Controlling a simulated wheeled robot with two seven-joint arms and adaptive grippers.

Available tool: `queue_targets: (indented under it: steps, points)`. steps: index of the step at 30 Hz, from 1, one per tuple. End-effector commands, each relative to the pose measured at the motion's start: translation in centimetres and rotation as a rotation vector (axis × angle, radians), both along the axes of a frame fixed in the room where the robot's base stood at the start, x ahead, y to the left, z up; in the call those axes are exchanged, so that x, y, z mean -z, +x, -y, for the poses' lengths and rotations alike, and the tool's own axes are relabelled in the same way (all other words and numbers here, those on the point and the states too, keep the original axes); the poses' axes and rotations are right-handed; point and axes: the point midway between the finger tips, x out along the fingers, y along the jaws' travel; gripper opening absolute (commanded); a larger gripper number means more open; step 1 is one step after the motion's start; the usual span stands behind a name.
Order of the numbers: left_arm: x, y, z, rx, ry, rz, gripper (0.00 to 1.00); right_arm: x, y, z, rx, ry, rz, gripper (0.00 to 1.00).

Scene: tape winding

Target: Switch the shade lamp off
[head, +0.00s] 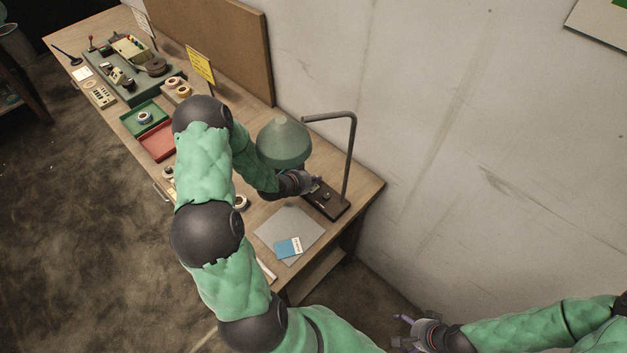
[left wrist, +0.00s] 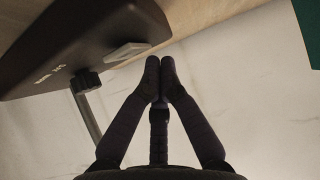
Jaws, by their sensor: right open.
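The shade lamp has a grey-green shade (head: 284,140), a bent dark pole (head: 350,160) and a dark flat base (head: 334,207) near the table's right end. My left gripper (head: 314,185) is low beside the base, under the shade. In the left wrist view its fingertips (left wrist: 160,72) meet with nothing between them. The lamp base (left wrist: 75,45) fills the upper left there, with a pale rocker switch (left wrist: 128,52) just left of the fingertips and small lettering. Contact cannot be told. The shade's underside is hidden. My right gripper (head: 405,331) is open and empty, at the bottom right.
A grey mat (head: 275,228) with a blue-and-white card (head: 288,248) lies in front of the lamp. Green (head: 133,123) and red (head: 153,148) trays and a tape machine (head: 130,75) stand further left. A wall and a brown board (head: 230,45) stand behind the table.

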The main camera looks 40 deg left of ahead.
Motion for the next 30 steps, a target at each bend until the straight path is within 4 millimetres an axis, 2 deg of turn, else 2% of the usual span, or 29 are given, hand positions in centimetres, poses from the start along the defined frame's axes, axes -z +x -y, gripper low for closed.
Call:
queue_targets:
  steps: [6,10,24,30]
  points:
    - [-0.1,-0.1,-0.1,-0.001,0.001,0.000,0.00,0.0,0.0,0.0,0.000,0.000,0.000,0.88]
    - [-0.8,-0.9,-0.2,-0.002,0.003,0.001,0.00,0.0,0.0,0.0,0.000,0.000,0.000,0.88]
    - [-5.9,-7.3,-0.7,-0.003,0.003,0.000,0.00,0.0,0.0,0.0,0.000,0.000,0.000,0.88]
    - [-7.2,-8.9,-0.8,-0.002,0.001,0.000,0.00,0.0,0.0,0.0,0.000,0.000,0.000,0.88]
